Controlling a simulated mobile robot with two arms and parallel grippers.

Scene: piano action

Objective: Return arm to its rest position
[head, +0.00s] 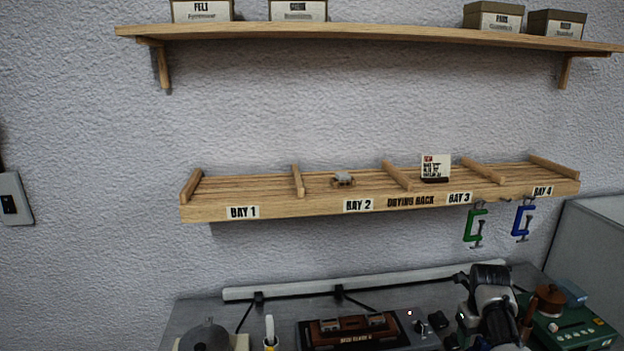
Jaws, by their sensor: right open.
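My right arm rises at the bottom right, and its black and white wrist stands over the bench. My right gripper (470,312) is open beside it, low over the bench, with nothing seen between its fingers. Parts of the fingers are hard to make out against the dark wrist. My left gripper is not in view. The wooden drying rack (290,207) hangs on the wall well above the gripper. A small grey and wooden piece (344,179) sits in bay 2, and a small printed card (436,167) stands in bay 3.
Green (468,226) and blue (519,221) clamps hang below the rack's right end. The bench holds a red-brown device (352,330), a green machine (577,335) right of my arm, and a grey-topped pot (206,336) at left. A shelf (350,33) with boxes runs above.

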